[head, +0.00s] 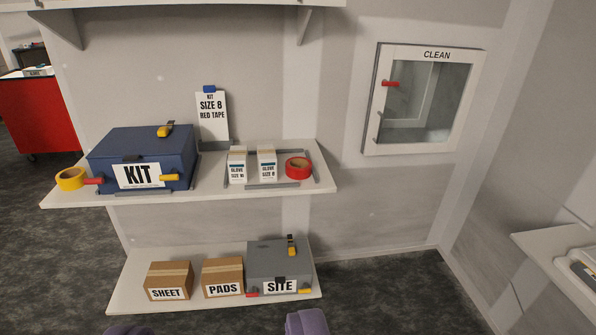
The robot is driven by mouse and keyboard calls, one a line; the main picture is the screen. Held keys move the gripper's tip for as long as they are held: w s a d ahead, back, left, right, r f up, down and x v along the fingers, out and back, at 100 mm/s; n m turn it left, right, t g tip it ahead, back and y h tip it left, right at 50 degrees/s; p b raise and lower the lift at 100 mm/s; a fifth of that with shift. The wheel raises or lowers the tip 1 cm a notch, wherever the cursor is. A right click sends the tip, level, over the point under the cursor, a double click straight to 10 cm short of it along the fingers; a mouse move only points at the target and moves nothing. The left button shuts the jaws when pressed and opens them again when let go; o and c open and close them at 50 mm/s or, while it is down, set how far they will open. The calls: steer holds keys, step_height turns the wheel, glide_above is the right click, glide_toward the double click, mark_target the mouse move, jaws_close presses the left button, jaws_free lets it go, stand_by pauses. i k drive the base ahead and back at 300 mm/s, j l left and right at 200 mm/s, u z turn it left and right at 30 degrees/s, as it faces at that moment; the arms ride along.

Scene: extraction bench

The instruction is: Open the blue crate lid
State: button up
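The blue crate (188,178) labelled KIT stands on the upper shelf at the left. Its lid (140,139) is down and looks shut. A yellow and black piece (165,130) sits on top of the lid. At the front, a red tab (93,181) is left of the KIT label and a yellow tab (169,177) is right of it. A dark catch shows above the label. Two lavender shapes are cut off at the bottom edge, and I cannot tell whether they are my gripper's fingers. Nothing touches the crate lid from my side.
The upper shelf (215,190) also holds yellow tape (71,179), a sign (212,116), two glove boxes and red tape (298,168). A bracket shelf overhangs above. The lower shelf (215,303) holds two cartons and a grey SITE crate (277,258). A CLEAN cabinet (368,100) hangs right.

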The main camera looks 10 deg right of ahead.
mark_target(132, 143)
steer(key=i+j+z, duration=0.1)
steer(key=i+j, duration=0.2)
steer(key=i+j+z, duration=0.1)
steer(key=i+j, duration=0.15)
steer(key=j, duration=0.15)
steer(key=i+j, duration=0.25)
steer(key=j, duration=0.15)
steer(key=i+j+z, duration=0.15)
steer(key=j, duration=0.25)
steer(key=i+j+z, duration=0.1)
steer(key=i+j, duration=0.25)
steer(key=i+j+z, duration=0.1)
steer(key=j, duration=0.4)
steer(key=i+l, duration=0.05)
steer(key=i, duration=0.05)
